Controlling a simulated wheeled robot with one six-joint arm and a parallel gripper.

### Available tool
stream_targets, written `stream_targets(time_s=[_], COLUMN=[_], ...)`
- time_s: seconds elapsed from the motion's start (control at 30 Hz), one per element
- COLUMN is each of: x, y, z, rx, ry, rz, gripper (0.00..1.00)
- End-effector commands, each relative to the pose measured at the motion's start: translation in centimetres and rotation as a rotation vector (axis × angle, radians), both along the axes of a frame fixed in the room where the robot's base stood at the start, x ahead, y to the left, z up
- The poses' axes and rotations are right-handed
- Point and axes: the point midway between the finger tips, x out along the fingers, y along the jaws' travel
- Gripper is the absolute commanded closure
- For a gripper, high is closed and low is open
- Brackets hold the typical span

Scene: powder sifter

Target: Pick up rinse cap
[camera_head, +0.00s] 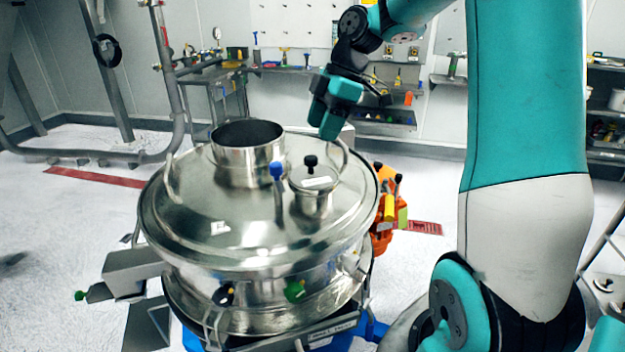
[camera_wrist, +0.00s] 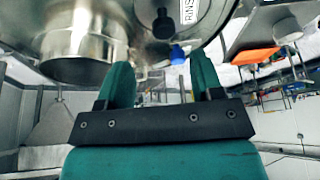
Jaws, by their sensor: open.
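The rinse cap (camera_head: 316,181) is a small round steel lid with a black knob and a white label. It sits on a short steel neck on top of the sifter lid (camera_head: 190,215), right of its middle. In the wrist view its black knob (camera_wrist: 163,25) shows near the top, beside a label that reads "RINS". My gripper (camera_head: 331,128) is above and slightly behind the cap in the head view, apart from it. In the wrist view its two teal fingers (camera_wrist: 160,72) stand wide apart with nothing between them.
A blue-topped lever (camera_head: 277,172) stands just left of the cap. A wide open steel cylinder (camera_head: 248,160) rises behind it, also large in the wrist view (camera_wrist: 85,45). A curved bar handle (camera_head: 343,158) is close on the right. Orange equipment (camera_head: 384,225) stands beside the sifter.

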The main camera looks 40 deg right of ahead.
Motion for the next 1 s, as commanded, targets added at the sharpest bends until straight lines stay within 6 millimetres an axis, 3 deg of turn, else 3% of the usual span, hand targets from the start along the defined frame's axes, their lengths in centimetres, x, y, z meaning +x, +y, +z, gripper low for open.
stream_targets(time_s=[0.1, 0.37, 0.6, 0.9, 1.0], x=[0.2, 0.3, 0.3, 0.4, 0.4], y=[0.7, 1.5, 2.6, 2.8, 2.8], z=[-1.6, -3.4, -6.8, -7.5, -7.5], rx=[0.002, 0.002, 0.001, -0.001, -0.001], ry=[0.001, 0.004, 0.003, 0.000, 0.000], rz=[0.001, 0.000, 0.001, -0.001, -0.001], gripper=[0.40, 0.40, 0.40, 0.40, 0.60])
